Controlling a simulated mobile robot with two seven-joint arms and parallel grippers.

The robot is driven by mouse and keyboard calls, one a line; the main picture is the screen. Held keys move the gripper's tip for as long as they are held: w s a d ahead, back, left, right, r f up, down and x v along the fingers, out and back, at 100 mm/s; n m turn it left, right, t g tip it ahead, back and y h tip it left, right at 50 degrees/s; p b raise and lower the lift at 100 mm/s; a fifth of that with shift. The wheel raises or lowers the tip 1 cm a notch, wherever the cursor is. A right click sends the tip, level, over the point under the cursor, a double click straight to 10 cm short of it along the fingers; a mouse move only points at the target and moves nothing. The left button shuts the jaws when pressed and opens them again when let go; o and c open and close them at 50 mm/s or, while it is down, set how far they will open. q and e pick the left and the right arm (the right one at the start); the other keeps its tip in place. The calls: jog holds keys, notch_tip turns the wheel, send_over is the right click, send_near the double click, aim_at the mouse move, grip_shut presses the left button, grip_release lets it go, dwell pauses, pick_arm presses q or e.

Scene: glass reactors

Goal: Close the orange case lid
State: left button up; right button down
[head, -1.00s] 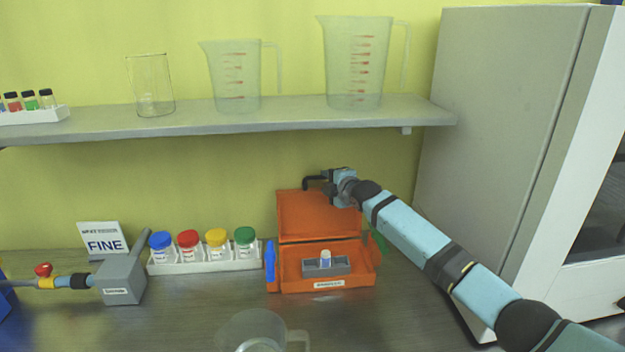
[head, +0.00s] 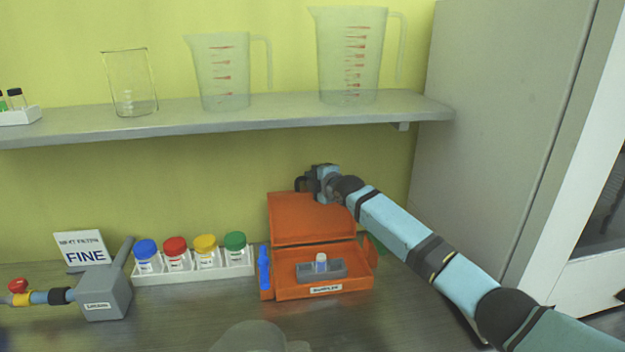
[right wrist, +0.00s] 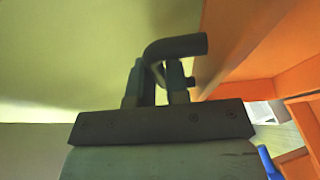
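The orange case (head: 350,293) stands on the bench with its lid (head: 305,222) upright at the back. A small grey block with a white, blue-capped vial (head: 320,262) is inside the case. A dark bent handle (head: 299,184) shows at the lid's top edge. My right gripper (head: 312,183) is at that edge, its fingers over the handle. In the right wrist view, the bent dark handle (right wrist: 185,44) runs between the narrowly spaced fingers (right wrist: 160,85), with the lid (right wrist: 235,40) to the right; firm contact cannot be made out. My left gripper is not in view.
A blue object (head: 264,272) stands at the case's left side. A white rack (head: 195,274) of coloured-cap jars, a grey device (head: 103,290) and a FINE sign (head: 83,250) are further left. A shelf (head: 230,119) with clear vessels hangs above; a grey cabinet (head: 490,120) is right.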

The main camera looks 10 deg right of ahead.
jog(key=s+n+t+y, duration=0.1)
jog(key=s+t, duration=0.2)
jog(key=s, duration=0.8)
jog(key=shift+s+n+t, duration=0.25)
jog(key=shift+n+t, duration=0.05)
jog(key=shift+t, duration=0.1)
dwell(0.3)
jog(key=c, duration=1.1)
grip_release()
jog(key=shift+a, duration=0.1)
jog(key=b+v, duration=0.1)
jog(key=v, duration=1.2)
jog(key=shift+s+d+b, duration=0.3)
jog(key=shift+s, duration=0.05)
jog(key=shift+c, duration=0.5)
